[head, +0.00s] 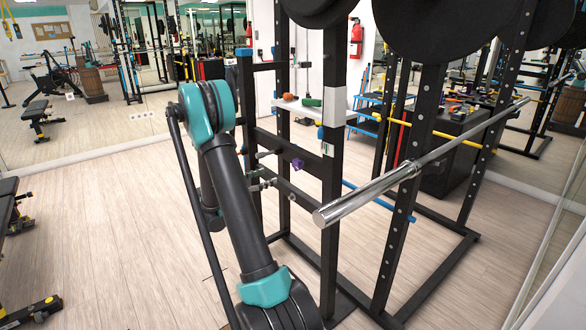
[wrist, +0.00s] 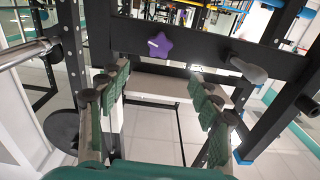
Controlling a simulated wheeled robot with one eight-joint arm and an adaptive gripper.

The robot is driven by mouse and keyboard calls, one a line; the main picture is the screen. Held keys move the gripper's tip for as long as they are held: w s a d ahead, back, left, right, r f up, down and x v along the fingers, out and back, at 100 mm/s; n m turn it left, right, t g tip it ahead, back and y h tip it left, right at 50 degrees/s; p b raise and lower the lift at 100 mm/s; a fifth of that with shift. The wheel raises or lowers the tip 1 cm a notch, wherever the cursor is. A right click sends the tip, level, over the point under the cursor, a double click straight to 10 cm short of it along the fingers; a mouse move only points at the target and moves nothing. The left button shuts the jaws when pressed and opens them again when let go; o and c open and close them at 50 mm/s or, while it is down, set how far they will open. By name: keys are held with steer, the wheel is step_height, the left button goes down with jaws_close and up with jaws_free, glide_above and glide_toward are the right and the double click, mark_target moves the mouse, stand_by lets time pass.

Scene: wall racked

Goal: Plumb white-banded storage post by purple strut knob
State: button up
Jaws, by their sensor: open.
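The storage post (head: 331,190) is a black upright with a white band (head: 334,105) in the head view. I cannot tell its lean clearly. The purple strut knob (head: 298,164) sits on a dark strut left of the post. In the wrist view it is a purple star-shaped knob (wrist: 160,44) on a black bar (wrist: 205,46). My gripper (wrist: 161,78) is open, with green-padded fingers spread left and right. The knob shows beyond the fingertips, between them and a little above, and nothing is held. My arm hides most of the gripper in the head view.
A steel barbell (head: 420,163) juts across the rack in front, with black plates (head: 430,28) above. A grey-handled peg (wrist: 248,68) sticks out right of the knob. A white shelf (head: 312,110) holds small items. Open floor (head: 110,220) lies to the left.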

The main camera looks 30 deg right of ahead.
mark_target(295, 166)
steer(key=d, duration=1.1)
steer(key=w+d, duration=0.1)
steer(key=d, duration=0.4)
steer(key=shift+w+d, duration=0.1)
steer(key=shift+d, duration=0.1)
steer(key=shift+c, duration=0.4)
steer(key=c, duration=1.1)
steer(key=shift+n, duration=0.4)
steer(key=n, duration=0.4)
steer(key=shift+n, duration=0.3)
steer(key=n, duration=0.5)
